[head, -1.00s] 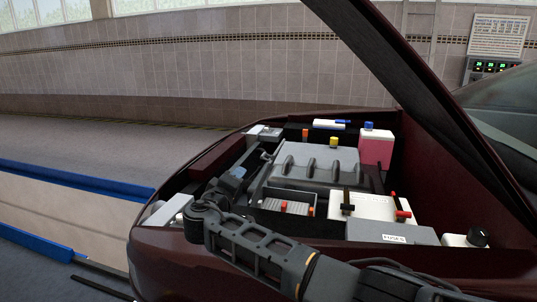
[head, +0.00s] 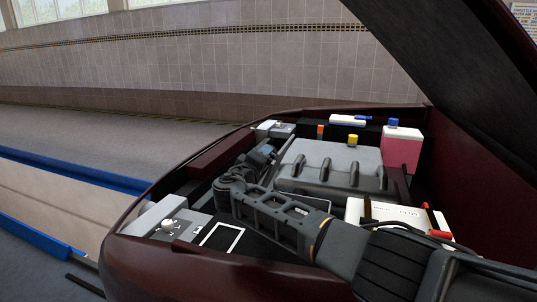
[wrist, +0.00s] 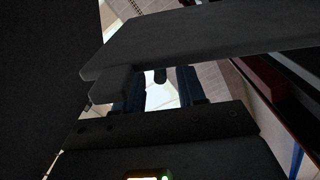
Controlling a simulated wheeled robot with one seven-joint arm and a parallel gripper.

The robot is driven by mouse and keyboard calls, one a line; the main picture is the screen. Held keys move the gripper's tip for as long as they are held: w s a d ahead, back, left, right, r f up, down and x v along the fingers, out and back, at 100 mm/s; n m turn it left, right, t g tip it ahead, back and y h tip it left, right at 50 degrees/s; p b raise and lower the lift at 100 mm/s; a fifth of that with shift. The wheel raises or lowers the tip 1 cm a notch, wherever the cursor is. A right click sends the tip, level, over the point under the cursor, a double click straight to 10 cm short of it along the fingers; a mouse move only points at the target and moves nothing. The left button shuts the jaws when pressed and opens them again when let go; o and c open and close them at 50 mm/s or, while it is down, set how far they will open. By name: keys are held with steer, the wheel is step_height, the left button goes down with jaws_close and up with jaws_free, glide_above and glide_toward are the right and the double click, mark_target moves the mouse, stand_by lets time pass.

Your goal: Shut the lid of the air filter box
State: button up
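The air filter box is mostly hidden behind my arm in the head view; only a thin strip of what may be its rim (head: 316,203) shows beside the engine cover. In the wrist view a dark flat slab (wrist: 200,42), possibly the box's lid, crosses in front of my gripper (wrist: 160,88). The two fingers stand apart with a bright gap between them, and a small dark peg shows in that gap. The slab hides the fingertips, so contact cannot be told. In the head view my gripper (head: 263,155) is small and dark, left of the engine cover.
The grey engine cover (head: 330,166) lies right of my gripper. A pink reservoir (head: 401,150) with a blue cap and a white battery (head: 390,213) stand farther right. The raised hood (head: 430,40) slants overhead. A white-outlined dark panel (head: 222,237) lies at front left.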

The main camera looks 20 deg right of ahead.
steer(key=shift+b+x, duration=0.6)
steer(key=shift+x, duration=1.5)
steer(key=shift+c, duration=0.3)
jaws_close()
